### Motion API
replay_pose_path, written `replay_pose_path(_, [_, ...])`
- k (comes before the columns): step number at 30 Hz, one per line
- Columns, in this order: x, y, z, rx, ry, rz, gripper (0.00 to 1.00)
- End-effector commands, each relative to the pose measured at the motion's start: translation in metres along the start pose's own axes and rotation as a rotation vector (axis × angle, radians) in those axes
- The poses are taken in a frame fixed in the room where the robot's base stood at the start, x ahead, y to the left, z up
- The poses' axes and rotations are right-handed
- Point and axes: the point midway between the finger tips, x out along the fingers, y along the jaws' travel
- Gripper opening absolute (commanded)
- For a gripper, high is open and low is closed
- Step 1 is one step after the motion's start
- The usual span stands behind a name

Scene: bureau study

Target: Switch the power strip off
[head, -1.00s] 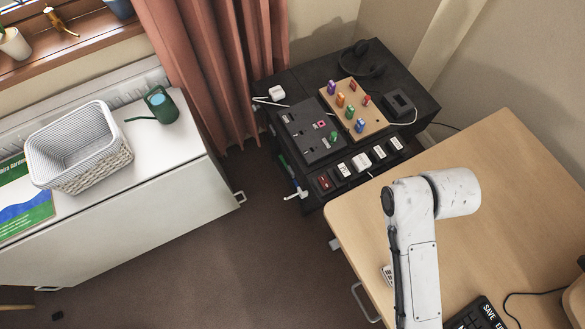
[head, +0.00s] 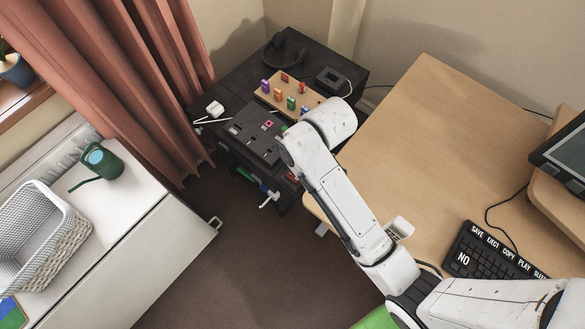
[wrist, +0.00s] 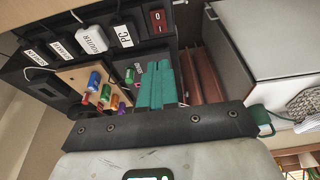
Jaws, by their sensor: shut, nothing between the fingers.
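The power strip (wrist: 130,44) lies along the edge of the black cabinet and shows at the top of the wrist view. It carries several labelled plugs, among them PC and a white ROUTER one. Its red rocker switch (wrist: 157,20), marked I and O, sits at the right end; which side is pressed I cannot tell. My gripper (wrist: 158,68) shows as teal fingers, shut and empty, apart from the switch in the picture, below it. In the head view my arm hides most of the strip and the gripper itself.
A wooden desk (head: 430,130) stands right. A white cabinet (head: 135,250) stands left, with brown floor (head: 230,285) between.

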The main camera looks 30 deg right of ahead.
Motion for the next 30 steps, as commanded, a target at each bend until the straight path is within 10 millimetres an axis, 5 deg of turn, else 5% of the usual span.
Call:
replay_pose_path(15, [0.096,-0.001,0.006,-0.001,-0.004,-0.001,0.00])
replay_pose_path(30, [0.116,0.000,0.012,0.000,0.000,0.000,0.00])
